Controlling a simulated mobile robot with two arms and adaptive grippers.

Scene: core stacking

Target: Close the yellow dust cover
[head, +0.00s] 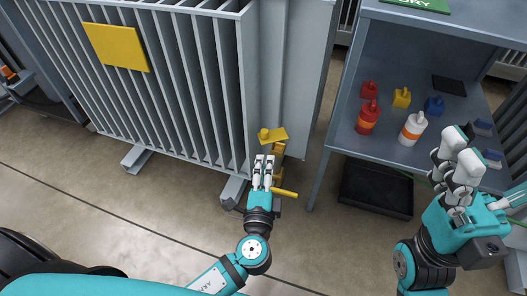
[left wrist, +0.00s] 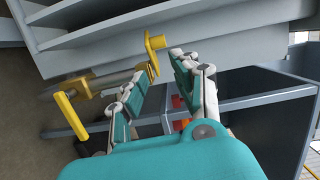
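The yellow dust cover (head: 272,135) looks like a small tilted flap at the lower right corner of the grey transformer, above a yellow valve fitting (head: 278,151). In the left wrist view, a yellow piece that appears to be the cover (left wrist: 154,52) stands just beyond the fingertips, seen nearly edge-on. My left gripper (head: 263,162) is just below the cover in the head view, with no clear contact. Its fingers stand apart and empty in the left wrist view (left wrist: 158,68). My right gripper (head: 465,158) is at the right, fingers spread and empty.
A yellow lever (head: 284,192) sticks out right beside my left gripper. The finned grey transformer (head: 190,85) fills the upper left.

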